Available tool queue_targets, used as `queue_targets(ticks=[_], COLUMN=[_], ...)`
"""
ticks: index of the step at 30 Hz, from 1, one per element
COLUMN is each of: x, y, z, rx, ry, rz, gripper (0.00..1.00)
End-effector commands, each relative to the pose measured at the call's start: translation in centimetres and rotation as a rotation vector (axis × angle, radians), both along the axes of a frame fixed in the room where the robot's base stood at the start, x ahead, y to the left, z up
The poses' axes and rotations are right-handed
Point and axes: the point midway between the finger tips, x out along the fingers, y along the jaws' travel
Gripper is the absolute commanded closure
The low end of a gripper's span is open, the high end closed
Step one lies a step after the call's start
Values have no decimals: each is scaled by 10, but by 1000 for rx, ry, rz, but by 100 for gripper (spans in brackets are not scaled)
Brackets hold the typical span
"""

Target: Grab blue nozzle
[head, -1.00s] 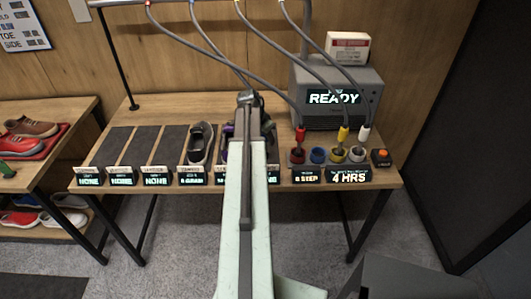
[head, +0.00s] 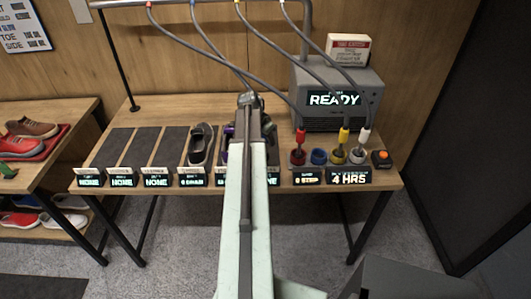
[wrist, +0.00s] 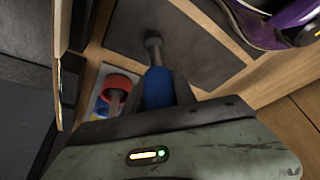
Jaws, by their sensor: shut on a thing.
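The blue nozzle (wrist: 158,90) is between the fingers of my gripper (wrist: 160,86) in the wrist view, with a grey hose end beyond it. My gripper is shut on it. In the head view my gripper (head: 249,99) is at the far end of my arm, over the table, and the nozzle in it is too small to make out. A grey hose (head: 218,50) with a blue mark at the rail runs down to it. The blue holder (head: 319,157) at the table's front right is empty.
Red (head: 300,136), yellow (head: 344,135) and white (head: 364,136) nozzles stand in holders beside the blue one. A grey machine (head: 337,92) reading READY stands behind. A dark sneaker (head: 201,144) lies on a mat left of my arm. Several hoses hang from the rail (head: 215,2).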

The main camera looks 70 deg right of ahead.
Motion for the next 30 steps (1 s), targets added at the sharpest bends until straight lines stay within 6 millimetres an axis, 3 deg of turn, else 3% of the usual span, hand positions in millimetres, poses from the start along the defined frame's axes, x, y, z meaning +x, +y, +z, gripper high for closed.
queue_targets(ticks=[22,26,30], x=[-1,-1,-1], y=[0,0,0], z=[2,13,37], rx=[0,0,0], ry=[0,0,0], rz=[-1,-1,-2], gripper=[100,100,100])
